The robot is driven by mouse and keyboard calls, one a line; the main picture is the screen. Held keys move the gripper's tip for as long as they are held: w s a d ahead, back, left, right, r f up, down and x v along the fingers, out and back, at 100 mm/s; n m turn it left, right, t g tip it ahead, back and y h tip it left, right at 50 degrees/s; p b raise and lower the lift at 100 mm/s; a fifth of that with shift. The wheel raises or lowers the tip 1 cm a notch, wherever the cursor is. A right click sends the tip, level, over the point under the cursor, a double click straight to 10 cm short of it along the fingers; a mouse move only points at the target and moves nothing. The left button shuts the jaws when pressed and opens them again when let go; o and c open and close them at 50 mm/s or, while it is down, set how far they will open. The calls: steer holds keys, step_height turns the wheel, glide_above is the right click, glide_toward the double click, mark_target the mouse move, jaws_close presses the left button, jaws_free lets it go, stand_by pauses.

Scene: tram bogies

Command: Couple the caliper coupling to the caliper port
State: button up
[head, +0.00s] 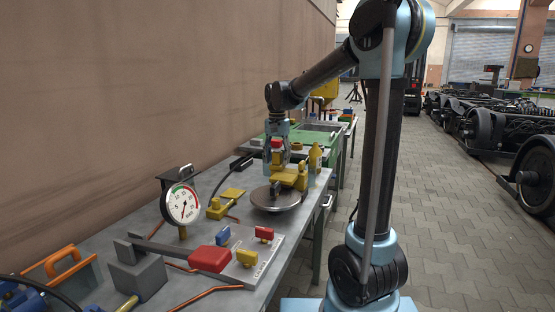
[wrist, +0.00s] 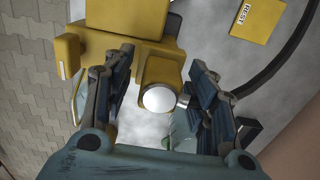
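My gripper (head: 277,160) hangs over the bench above a yellow caliper assembly (head: 288,177) beside a round metal disc (head: 264,200). In the wrist view its two fingers (wrist: 163,58) stand apart on either side of a yellow block with a pale round dome (wrist: 158,98). Narrow gaps show between the fingers and the block. I cannot tell for certain whether this block is the caliper coupling or the caliper port. A small silver stub (wrist: 183,100) sticks out towards the right finger. A black hose (wrist: 270,74) curves in and passes behind that finger.
A yellow pad marked REST (wrist: 258,15) lies near the hose. A pressure gauge (head: 183,205), a grey plate with red, blue and yellow handles (head: 225,268) and an orange-handled item (head: 62,262) occupy the near bench. A wall borders its left side. The aisle (head: 445,190) is clear.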

step_height(320, 180, up, 12)
stand_by(0.8)
steer(key=s+d+f+n+t, duration=0.1)
steer(key=s+d+f+n, duration=0.1)
steer(key=s+d+f, duration=0.8)
steer(key=s+d+f+n+t, duration=0.1)
steer(key=s+d+f, duration=0.6)
steer(key=s, duration=0.6)
steer(key=s+d+f+n, duration=0.1)
steer(key=s+d+f, duration=0.3)
steer(key=s+f, duration=0.4)
step_height(320, 180, down, 2)
steer(key=shift+s+d+f, duration=0.2)
steer(key=shift+s+d, duration=0.05)
steer(key=shift+d, duration=0.1)
